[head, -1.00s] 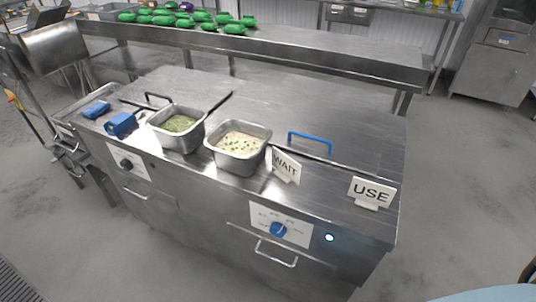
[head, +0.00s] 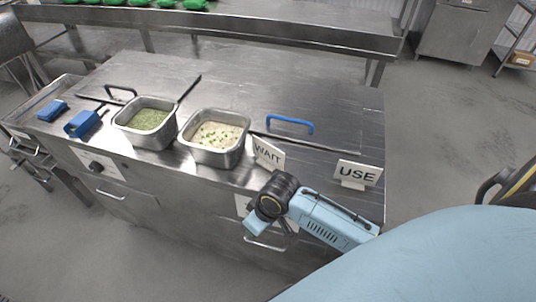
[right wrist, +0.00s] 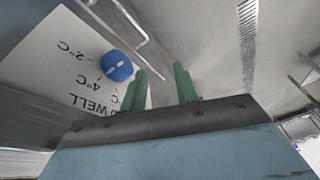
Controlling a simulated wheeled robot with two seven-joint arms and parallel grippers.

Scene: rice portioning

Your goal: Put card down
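A white WAIT card (head: 268,154) stands upright in its holder on the steel counter (head: 220,85), just right of the rice pan. A white USE card (head: 357,174) stands upright near the counter's front right corner. My right arm reaches in front of the counter in the head view, below and between the two cards; its fingertips cannot be made out there. In the right wrist view my right gripper (right wrist: 160,88) has its green fingers apart with nothing between them. It faces the cabinet front, beside the blue knob (right wrist: 116,66) and its panel. My left gripper is not in view.
A pan of green food (head: 147,122) and a pan of pale rice (head: 214,137) sit in the counter. A blue handle (head: 290,122) stands on a lid to their right.

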